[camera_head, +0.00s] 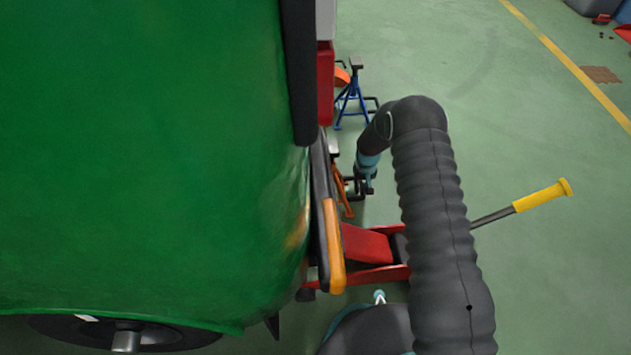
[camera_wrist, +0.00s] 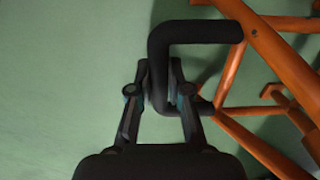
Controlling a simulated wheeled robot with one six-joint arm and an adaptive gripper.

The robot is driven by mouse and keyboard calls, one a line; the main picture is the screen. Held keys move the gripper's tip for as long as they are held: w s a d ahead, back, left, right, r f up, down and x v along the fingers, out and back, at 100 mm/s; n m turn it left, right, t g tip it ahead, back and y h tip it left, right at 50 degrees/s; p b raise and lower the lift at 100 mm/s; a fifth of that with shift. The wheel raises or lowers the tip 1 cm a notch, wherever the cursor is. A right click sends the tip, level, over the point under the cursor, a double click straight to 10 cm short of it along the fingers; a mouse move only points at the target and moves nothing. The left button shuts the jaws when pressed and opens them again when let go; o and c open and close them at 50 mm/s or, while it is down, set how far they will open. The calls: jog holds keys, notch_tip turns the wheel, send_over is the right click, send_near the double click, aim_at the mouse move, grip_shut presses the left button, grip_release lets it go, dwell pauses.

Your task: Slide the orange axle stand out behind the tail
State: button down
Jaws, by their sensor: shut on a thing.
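The orange axle stand (camera_head: 347,207) shows only in part in the head view, beside the tail of the green rickshaw body (camera_head: 150,150); the body's edge and my arm hide the rest. In the wrist view its orange tubes (camera_wrist: 228,75) fill the right side, with a black U-shaped handle (camera_wrist: 195,32) sticking out to the left. My gripper (camera_wrist: 160,85) is shut on the upright part of that handle, one finger on each side. In the head view my gripper (camera_head: 359,187) is low, just right of the stand.
A blue axle stand (camera_head: 353,98) stands farther up, beside the body. A red floor jack (camera_head: 368,245) with a yellow-gripped handle (camera_head: 540,196) lies below the orange stand, partly behind my arm. The green floor to the right is mostly clear up to a yellow line (camera_head: 560,55).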

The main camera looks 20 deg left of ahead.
jog(key=shift+w+d+b, duration=0.2)
jog(key=shift+w+d, duration=0.3)
jog(key=shift+d, duration=0.35)
jog(key=shift+w+d+b, duration=0.25)
jog(key=shift+w+d, duration=0.25)
jog(key=shift+d, duration=0.3)
jog(key=shift+w+d+b, duration=0.2)
jog(key=shift+w+d, duration=0.3)
jog(key=shift+d, duration=0.35)
jog(key=shift+w+d, duration=2.45)
jog(key=shift+d, duration=1.5)
jog(key=shift+w+d, duration=2.4)
jog(key=shift+d, duration=1.6)
jog(key=shift+w+d, duration=2.45)
jog(key=shift+d, duration=1.5)
jog(key=c, duration=1)
grip_release()
jog(key=shift+o, duration=0.2)
jog(key=shift+a, duration=0.1)
jog(key=shift+r, duration=0.15)
notch_tip(320, 180, up, 8)
jog(key=p, duration=0.3)
